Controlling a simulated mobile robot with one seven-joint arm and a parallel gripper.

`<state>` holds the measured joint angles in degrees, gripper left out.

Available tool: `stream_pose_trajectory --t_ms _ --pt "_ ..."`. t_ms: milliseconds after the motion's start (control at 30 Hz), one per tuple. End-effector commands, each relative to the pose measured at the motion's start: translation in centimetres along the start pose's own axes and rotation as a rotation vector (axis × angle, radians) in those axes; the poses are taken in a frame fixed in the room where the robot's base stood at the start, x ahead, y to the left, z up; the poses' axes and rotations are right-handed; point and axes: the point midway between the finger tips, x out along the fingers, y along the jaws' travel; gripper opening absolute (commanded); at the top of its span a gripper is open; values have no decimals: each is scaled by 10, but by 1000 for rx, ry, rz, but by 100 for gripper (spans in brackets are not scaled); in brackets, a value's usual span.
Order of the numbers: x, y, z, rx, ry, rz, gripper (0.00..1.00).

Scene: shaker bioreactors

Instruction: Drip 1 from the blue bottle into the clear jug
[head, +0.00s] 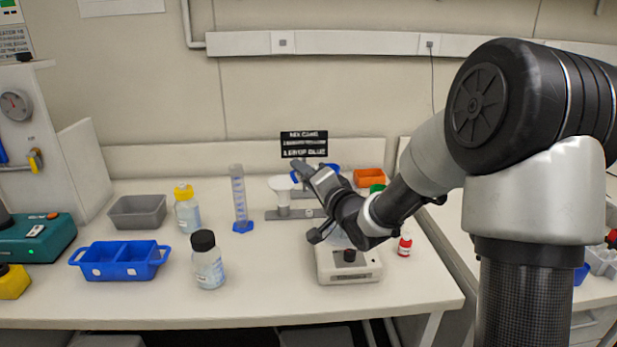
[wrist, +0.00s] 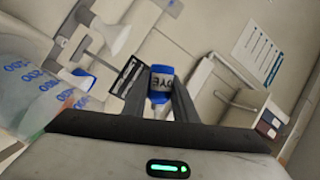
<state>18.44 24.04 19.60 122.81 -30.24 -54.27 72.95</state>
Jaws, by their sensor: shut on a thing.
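The blue bottle (wrist: 162,78), with a label reading DYE, is between the two fingers of my gripper (wrist: 161,88) in the wrist view. My gripper is shut on it. In the head view my gripper (head: 318,183) is raised over the stirrer, and I cannot clearly make out the held bottle. The clear jug (wrist: 28,92), with blue volume marks, shows at the left edge of the wrist view, beside the gripper. In the head view the jug is mostly hidden behind my gripper, above the stirrer (head: 350,276). I cannot see any drop.
A red-labelled small bottle (head: 405,244) stands right of the stirrer. A measuring cylinder (head: 239,200), a black-capped bottle (head: 208,262), a yellow-capped bottle (head: 187,212) and a blue tray (head: 120,262) are to the left. A funnel stand (head: 284,212) is behind.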

Motion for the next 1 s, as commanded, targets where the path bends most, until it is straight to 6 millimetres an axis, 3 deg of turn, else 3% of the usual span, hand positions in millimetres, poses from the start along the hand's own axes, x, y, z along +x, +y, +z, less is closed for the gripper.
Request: stream_pose_trajectory --t_ms 167,1000 --pt "0 -10 -3 218 40 -90 8" --pt "-22 -5 -54 546 95 -227 8"
